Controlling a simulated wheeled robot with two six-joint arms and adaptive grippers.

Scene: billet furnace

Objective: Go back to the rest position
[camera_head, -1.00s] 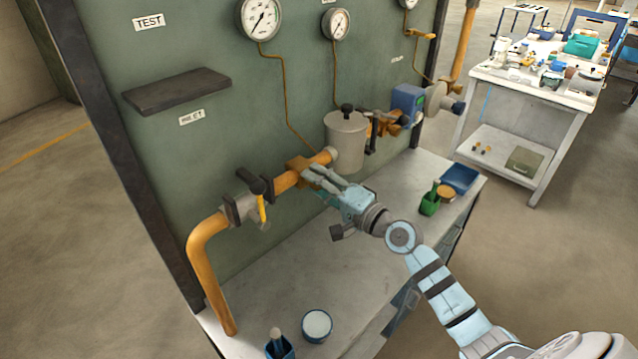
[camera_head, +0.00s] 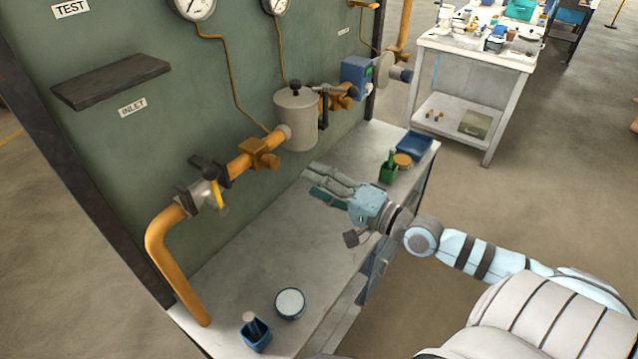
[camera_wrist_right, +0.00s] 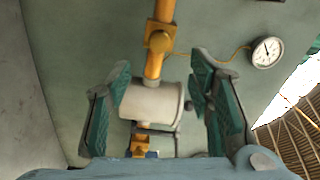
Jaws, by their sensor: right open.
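My right gripper (camera_head: 318,182) is open and empty. It hangs over the grey bench top, in front of the orange pipe and below the grey canister (camera_head: 297,118), apart from both. In the right wrist view my two teal-padded fingers (camera_wrist_right: 160,105) stand wide apart. The canister (camera_wrist_right: 152,102) shows between them, farther off, with the orange pipe (camera_wrist_right: 155,65) above it. My left gripper is not in view.
The bench (camera_head: 240,265) carries a round white-topped tub (camera_head: 290,303), a blue holder (camera_head: 255,335), a green holder (camera_head: 388,171) and a blue tray (camera_head: 414,146). The green panel (camera_head: 130,165) with a dark shelf (camera_head: 110,80) stands behind. A cluttered table (camera_head: 470,85) stands beyond.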

